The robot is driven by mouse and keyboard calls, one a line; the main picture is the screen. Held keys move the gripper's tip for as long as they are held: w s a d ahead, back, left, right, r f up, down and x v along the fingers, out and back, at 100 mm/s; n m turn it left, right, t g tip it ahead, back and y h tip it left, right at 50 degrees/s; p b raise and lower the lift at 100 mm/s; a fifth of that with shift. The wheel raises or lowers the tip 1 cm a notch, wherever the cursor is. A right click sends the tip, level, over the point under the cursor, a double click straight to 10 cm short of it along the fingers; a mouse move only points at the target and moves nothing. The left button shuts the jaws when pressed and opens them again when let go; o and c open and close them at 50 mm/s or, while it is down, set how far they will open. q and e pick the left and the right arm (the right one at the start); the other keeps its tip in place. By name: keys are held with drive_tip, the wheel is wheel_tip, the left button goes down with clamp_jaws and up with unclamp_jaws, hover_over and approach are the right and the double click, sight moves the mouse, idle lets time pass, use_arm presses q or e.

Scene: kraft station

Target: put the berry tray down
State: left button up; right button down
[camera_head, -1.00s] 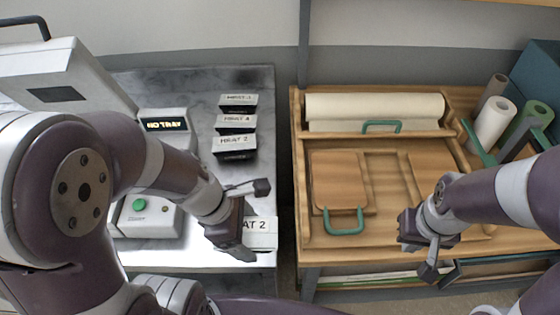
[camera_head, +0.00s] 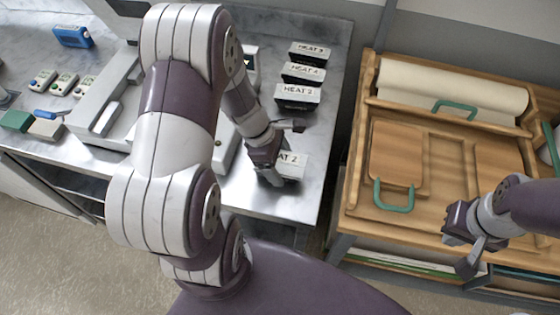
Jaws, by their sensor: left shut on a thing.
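My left gripper (camera_head: 277,150) is shut on a small tray with a pale top (camera_head: 292,165), over the front right part of the grey metal bench. The end of its label reads "2"; the gripper hides the rest and most of the left side. I cannot see berries, nor tell if the tray touches the bench. My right gripper (camera_head: 463,242) is over the front edge of the wooden station at the right. Its fingers point down and left, with nothing visible in them; their gap is unclear.
Three black trays with white labels, HEAT 3 (camera_head: 309,53), HEAT 4 (camera_head: 303,73) and HEAT 2 (camera_head: 298,96), stand in a row behind on the metal bench (camera_head: 290,205). A pale machine is partly behind my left arm. A wooden station (camera_head: 350,220) with green handles stands at right.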

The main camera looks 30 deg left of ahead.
use_arm(q)
drive_tip(key=shift+s, duration=0.1)
drive_tip(key=shift+f, duration=0.2)
drive_tip(key=o, duration=1.1)
drive_tip(key=shift+r, duration=0.3)
drive_tip(key=p+v, duration=0.1)
drive_tip(key=v, duration=0.9)
drive_tip(key=shift+a+r, duration=0.2)
drive_tip(key=shift+r, duration=0.15)
drive_tip(key=s+d+m+y, duration=0.1)
drive_tip(key=d+m, duration=0.1)
drive_tip(key=m, duration=0.5)
drive_tip(key=s+d+m+y, duration=0.1)
drive_tip(key=d+m, duration=0.1)
drive_tip(key=m, duration=0.5)
drive_tip(key=s+d+m+y, duration=0.1)
drive_tip(key=d+m+y, duration=0.1)
drive_tip(key=m, duration=0.5)
drive_tip(key=shift+s+d+r, duration=0.15)
drive_tip(key=shift+s, duration=0.05)
